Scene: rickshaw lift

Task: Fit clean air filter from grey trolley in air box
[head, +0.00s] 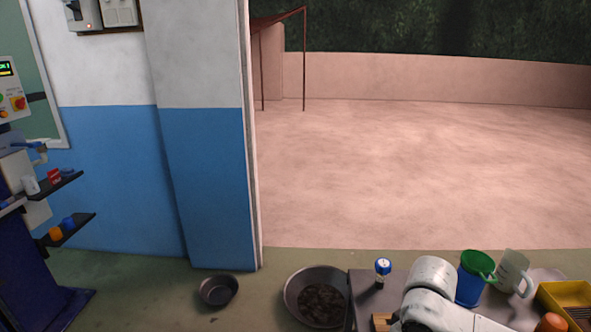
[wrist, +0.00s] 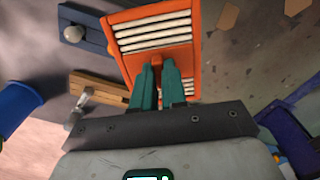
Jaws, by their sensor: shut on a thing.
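The air filter (wrist: 155,35), an orange frame with white pleats, is in the wrist view at the top middle. My gripper (wrist: 157,68) has its two teal fingers shut on the orange tab on the filter's face. The filter's lower part is partly hidden behind the fingers. The grey trolley (head: 393,280) is at the bottom right of the head view, with my white arm over it. The filter and my gripper do not show in the head view. I cannot make out the air box in either view.
A blue-capped bottle (head: 383,267), a blue jug with a green funnel (head: 470,280), a clear jug (head: 512,270) and a yellow tray (head: 565,295) stand on the trolley. Two pans, one large (head: 317,295) and one small (head: 219,290), lie on the floor left of it.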

